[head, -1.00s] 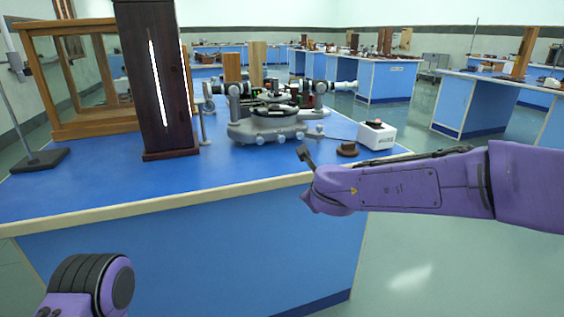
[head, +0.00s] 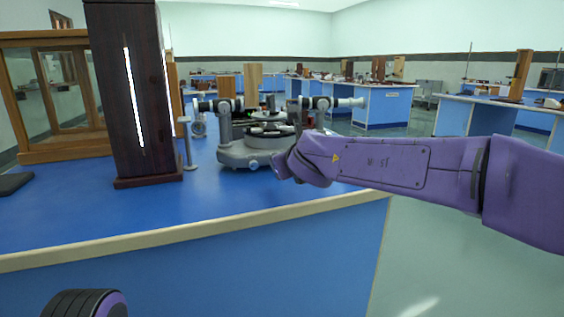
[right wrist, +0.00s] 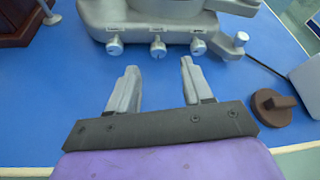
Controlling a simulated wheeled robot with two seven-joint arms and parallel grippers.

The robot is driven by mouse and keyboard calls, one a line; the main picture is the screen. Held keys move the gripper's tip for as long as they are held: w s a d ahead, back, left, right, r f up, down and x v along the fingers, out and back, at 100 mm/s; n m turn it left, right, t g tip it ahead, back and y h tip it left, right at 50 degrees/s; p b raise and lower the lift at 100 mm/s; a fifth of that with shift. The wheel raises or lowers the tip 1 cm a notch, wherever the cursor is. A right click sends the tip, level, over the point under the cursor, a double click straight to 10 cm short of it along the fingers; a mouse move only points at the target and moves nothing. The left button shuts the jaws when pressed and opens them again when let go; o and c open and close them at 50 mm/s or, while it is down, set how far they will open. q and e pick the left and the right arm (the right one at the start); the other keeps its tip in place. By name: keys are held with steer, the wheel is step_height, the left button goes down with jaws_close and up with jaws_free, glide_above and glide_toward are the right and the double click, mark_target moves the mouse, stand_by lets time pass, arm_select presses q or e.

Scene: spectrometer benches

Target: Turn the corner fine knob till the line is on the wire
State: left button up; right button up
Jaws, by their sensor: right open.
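The grey spectrometer (head: 238,152) stands on the blue bench, its upper parts and telescope (head: 335,102) showing in the head view. My right arm covers its right front. In the right wrist view its base (right wrist: 150,12) has several silver knobs along the front: a left one (right wrist: 114,46), a middle one (right wrist: 158,47), a right one (right wrist: 198,45), and a corner knob (right wrist: 239,40) on a lug at the right. My right gripper (right wrist: 160,66) is open and empty, its fingertips short of the front knobs and left of the corner knob. No line or wire is visible. My left gripper is out of view.
A dark lamp housing (head: 110,100) with a bright slit stands left of the spectrometer. A brown round piece (right wrist: 272,106) and a white box (right wrist: 306,82) with a cable lie at the right. Bench space under my right gripper is clear.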

steer(key=x, duration=0.6)
steer(key=shift+a+p, duration=0.2)
steer(key=shift+p, duration=0.15)
steer(key=shift+s, duration=0.1)
jaws_close()
steer(key=shift+d, duration=0.1)
steer(key=m+y, duration=0.2)
steer(key=m+g+y, duration=0.1)
steer(key=m, duration=0.1)
steer(key=shift+d+f, duration=0.1)
steer(key=shift+d, duration=0.2)
steer(key=m+y, duration=0.1)
steer(key=m, duration=0.1)
steer(key=shift+w+d+f+m+y+b, duration=0.1)
steer(key=shift+w+d+m+y+b, duration=0.1)
steer(key=shift+m+y+b, duration=0.15)
steer(key=shift+m+y, duration=0.35)
steer(key=shift+m, duration=0.3)
